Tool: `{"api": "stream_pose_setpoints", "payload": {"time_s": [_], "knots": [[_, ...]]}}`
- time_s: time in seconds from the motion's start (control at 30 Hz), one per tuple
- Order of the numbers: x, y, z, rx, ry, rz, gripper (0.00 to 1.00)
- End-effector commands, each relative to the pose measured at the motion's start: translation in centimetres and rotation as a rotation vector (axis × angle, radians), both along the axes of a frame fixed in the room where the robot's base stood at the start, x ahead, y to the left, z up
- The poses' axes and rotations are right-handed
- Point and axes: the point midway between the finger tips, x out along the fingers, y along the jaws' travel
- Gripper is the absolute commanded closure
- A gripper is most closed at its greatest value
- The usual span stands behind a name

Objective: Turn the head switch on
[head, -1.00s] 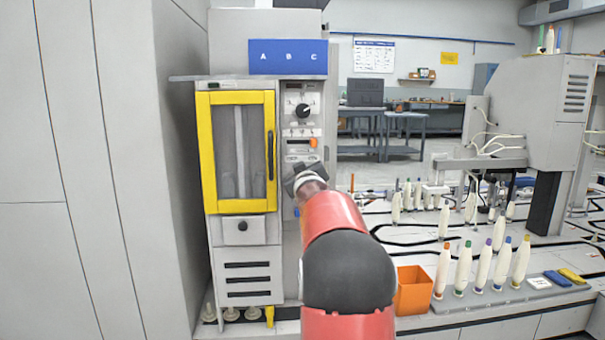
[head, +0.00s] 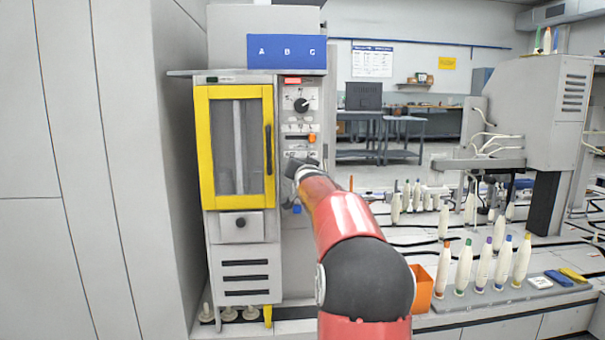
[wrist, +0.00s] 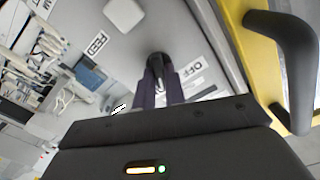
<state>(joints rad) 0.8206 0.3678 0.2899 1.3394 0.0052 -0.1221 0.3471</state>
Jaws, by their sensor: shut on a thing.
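A black switch handle (wrist: 156,64) stands on the grey panel of the machine (wrist: 205,45) in the wrist view, between the dark fingers of my gripper (wrist: 157,88). The gripper is shut on it. An "OFF" label (wrist: 193,71) is on the panel to its right; another label at lower left is partly hidden by the gripper. In the head view my gripper (head: 298,168) is at the narrow control column, below the black dial (head: 301,104) and the orange control (head: 312,138). My arm and gripper hide the gripped switch there.
A yellow-framed door (head: 202,150) with a black handle (wrist: 292,60) is close beside my gripper. A blue control (wrist: 90,75) sits near the "FEED" label (wrist: 97,43). An orange bin (head: 421,285) and several bobbins (head: 484,265) stand right of my arm.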

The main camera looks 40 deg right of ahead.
Motion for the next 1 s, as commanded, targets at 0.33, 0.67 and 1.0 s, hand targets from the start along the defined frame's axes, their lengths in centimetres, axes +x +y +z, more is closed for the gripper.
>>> {"api": "stream_pose_setpoints", "payload": {"time_s": [0.33,0.67,1.0], "knots": [[-0.04,-0.06,-0.13,0.167,-0.105,0.0,1.0],[-0.06,-0.1,-0.02,0.219,-0.137,0.0,1.0],[-0.06,-0.1,0.01,0.221,-0.138,0.0,1.0]]}}
